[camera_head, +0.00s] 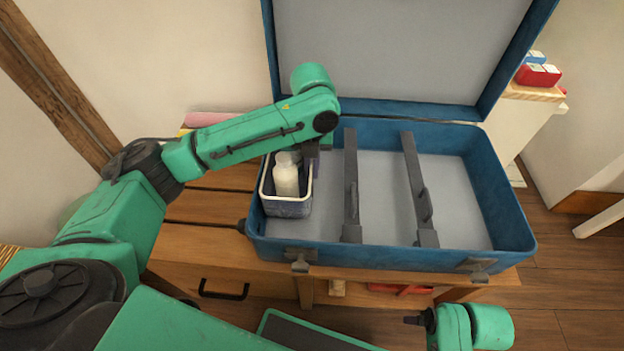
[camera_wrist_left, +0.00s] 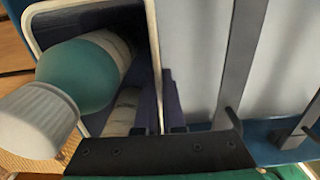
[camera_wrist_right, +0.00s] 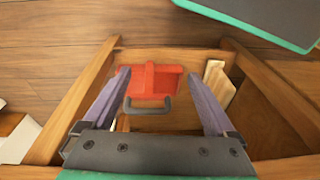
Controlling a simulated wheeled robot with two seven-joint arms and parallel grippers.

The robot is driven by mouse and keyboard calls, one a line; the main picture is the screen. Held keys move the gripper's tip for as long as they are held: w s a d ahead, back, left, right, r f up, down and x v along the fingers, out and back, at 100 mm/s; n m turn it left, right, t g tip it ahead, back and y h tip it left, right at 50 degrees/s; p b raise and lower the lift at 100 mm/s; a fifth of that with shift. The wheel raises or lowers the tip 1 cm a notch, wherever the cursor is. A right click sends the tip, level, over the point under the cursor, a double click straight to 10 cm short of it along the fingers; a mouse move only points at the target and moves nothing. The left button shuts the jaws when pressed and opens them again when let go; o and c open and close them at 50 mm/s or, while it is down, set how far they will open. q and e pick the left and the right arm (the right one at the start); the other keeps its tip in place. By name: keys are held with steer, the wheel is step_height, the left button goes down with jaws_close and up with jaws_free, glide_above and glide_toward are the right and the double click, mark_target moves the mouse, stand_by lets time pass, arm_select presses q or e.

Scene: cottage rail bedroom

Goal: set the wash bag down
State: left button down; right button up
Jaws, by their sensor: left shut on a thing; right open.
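My left gripper (camera_head: 312,158) is shut on the bag's right wall. In the left wrist view the fingers (camera_wrist_left: 165,100) are at that wall, and a teal bottle with a white cap (camera_wrist_left: 75,78) leans in the bag (camera_wrist_left: 150,30). My right gripper (camera_wrist_right: 155,85) is open and empty, low at the front right.
Two dark straps (camera_head: 351,190) cross the suitcase floor, with bare grey lining between and right of them. The suitcase lies on a wooden bench (camera_head: 215,210). Below my right gripper, a red box with a handle (camera_wrist_right: 153,82) stands in a wooden compartment. Red and blue boxes (camera_head: 538,75) stand at the right.

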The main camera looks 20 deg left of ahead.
arm_select(q)
step_height(320, 180, down, 3)
steer(key=shift+f+b, duration=0.1)
steer(key=shift+b, duration=0.4)
steer(key=shift+f, duration=0.1)
arm_select(e)
steer(key=r, duration=0.3)
steer(key=shift+s, duration=0.25)
steer(key=shift+f, duration=0.1)
arm_select(q)
steer(key=c, duration=1)
jaws_free()
steer(key=shift+f, duration=0.1)
arm_select(e)
steer(key=shift+f, duration=0.1)
